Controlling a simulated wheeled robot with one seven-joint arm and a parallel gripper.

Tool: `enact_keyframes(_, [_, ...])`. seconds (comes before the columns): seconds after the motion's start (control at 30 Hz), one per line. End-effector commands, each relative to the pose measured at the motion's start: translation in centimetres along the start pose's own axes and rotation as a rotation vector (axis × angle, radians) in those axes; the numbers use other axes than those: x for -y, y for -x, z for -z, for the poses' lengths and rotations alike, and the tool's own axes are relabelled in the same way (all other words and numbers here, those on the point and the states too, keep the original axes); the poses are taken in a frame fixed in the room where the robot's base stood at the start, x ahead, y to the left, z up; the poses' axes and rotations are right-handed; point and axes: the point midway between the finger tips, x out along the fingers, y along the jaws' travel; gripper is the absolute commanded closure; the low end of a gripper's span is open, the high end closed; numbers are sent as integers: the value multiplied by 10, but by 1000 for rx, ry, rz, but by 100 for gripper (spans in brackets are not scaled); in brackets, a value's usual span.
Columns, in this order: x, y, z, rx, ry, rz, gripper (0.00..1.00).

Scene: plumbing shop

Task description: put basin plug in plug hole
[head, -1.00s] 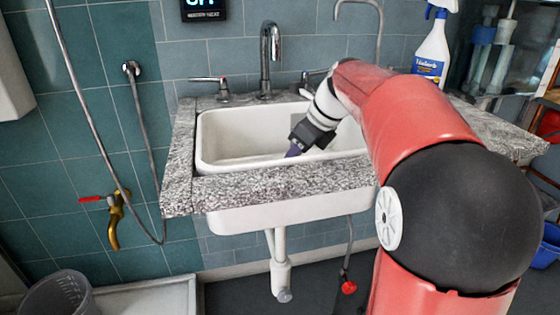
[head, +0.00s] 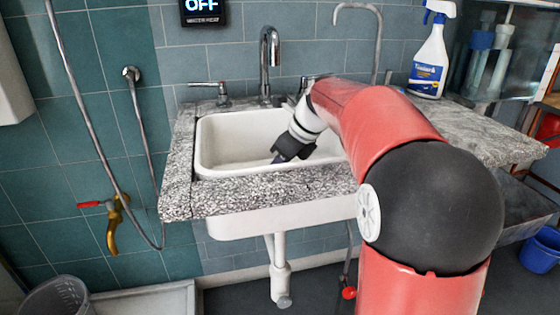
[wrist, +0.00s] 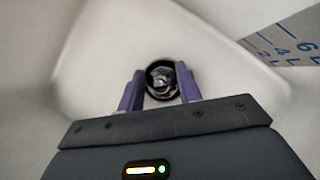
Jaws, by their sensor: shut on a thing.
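The white basin (head: 225,140) is set in a speckled stone counter below a chrome tap. My gripper (head: 279,159) reaches down into it, near the front wall; the rim hides part of the fingertips in the head view. In the wrist view my gripper (wrist: 160,76) has its two purple fingers on either side of a round, dark-rimmed, shiny thing, which I take for the basin plug (wrist: 161,82). The fingers are shut on it, above the pale basin floor. I cannot make out the plug hole apart from it, nor whether the plug touches the floor.
The chrome tap (head: 268,60) stands behind the basin, with a lever handle (head: 222,92) to its left. A spray bottle (head: 429,65) stands on the counter at right. A strip with blue numerals (wrist: 288,42) shows beside the basin floor. The inner walls surround my gripper closely.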

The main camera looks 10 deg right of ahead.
Motion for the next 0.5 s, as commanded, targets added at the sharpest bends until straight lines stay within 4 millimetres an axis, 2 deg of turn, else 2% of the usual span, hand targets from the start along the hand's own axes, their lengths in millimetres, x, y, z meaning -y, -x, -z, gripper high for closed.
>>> enact_keyframes(0.27, [0,-6,3,0,-1,0,88])
enact_keyframes(0.3, [0,-6,3,0,-1,0,64])
enact_keyframes(0.47, [0,-6,3,0,0,0,43])
enact_keyframes(0.5, [0,-6,3,0,0,0,42])
